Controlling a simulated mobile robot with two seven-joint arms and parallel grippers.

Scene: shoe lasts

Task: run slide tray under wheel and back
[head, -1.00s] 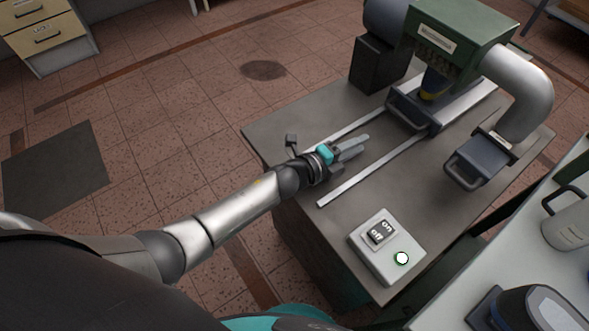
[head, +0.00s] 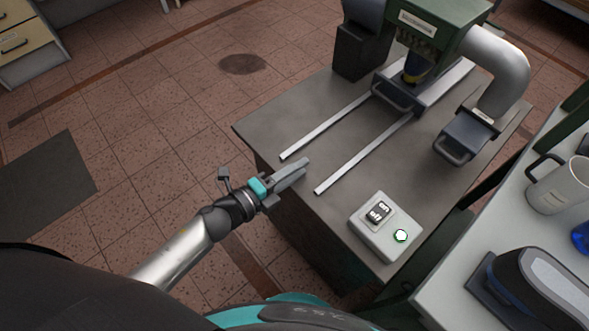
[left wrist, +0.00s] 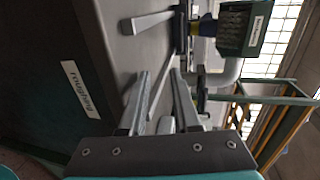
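The slide tray (head: 432,84) sits at the far end of two pale rails (head: 365,153), under the green machine housing (head: 432,28), with its dark handle (head: 393,97) toward me. A dark bristly part, perhaps the wheel, shows under the housing (left wrist: 238,30). A yellow and dark blue object (head: 414,70) is on the tray, partly hidden. My left gripper (head: 304,167) is over the near left table edge, by the rails' near ends and well short of the handle. In the left wrist view its fingers (left wrist: 161,75) are apart with nothing between them. My right gripper is not in view.
A switch box (head: 385,227) with a lit green-white button stands at the table's near corner.

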